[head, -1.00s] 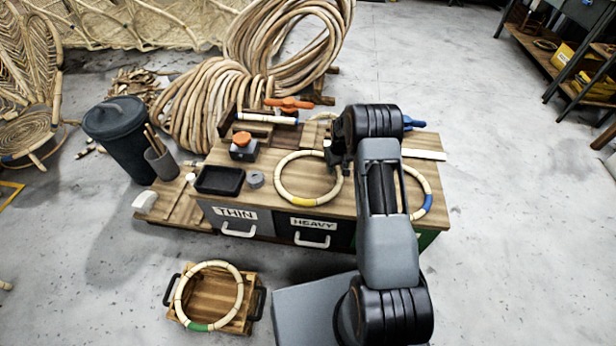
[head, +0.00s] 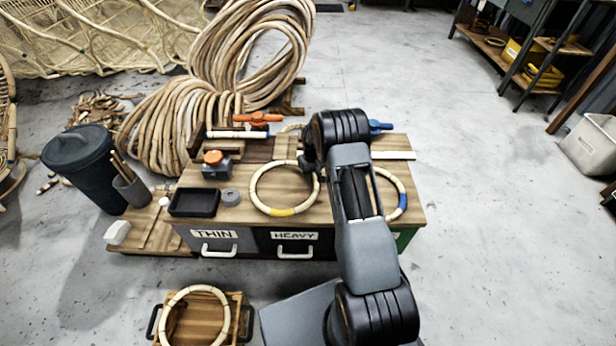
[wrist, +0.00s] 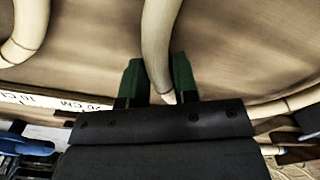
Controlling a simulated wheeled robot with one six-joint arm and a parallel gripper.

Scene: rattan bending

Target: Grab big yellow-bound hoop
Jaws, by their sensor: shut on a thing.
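The yellow-bound hoop (head: 284,212) is a pale rattan ring with a yellow band at its near edge. It lies on the left of two hoops on the wooden bench top. My gripper (wrist: 157,82) is at its right side, with green fingers on both sides of the rattan, shut on it. In the wrist view the held hoop (wrist: 159,38) runs up from between the fingers. The hoop looks flat on the bench or very close to it; I cannot tell which. In the head view my arm hides the fingertips.
A blue-bound hoop (head: 403,200) lies just right, partly behind my arm. A third hoop (head: 226,318) rests on a wooden crate in front. A black tray (head: 194,203), a grey roll (head: 231,197) and an orange-topped block (head: 215,166) stand left. Open floor lies right.

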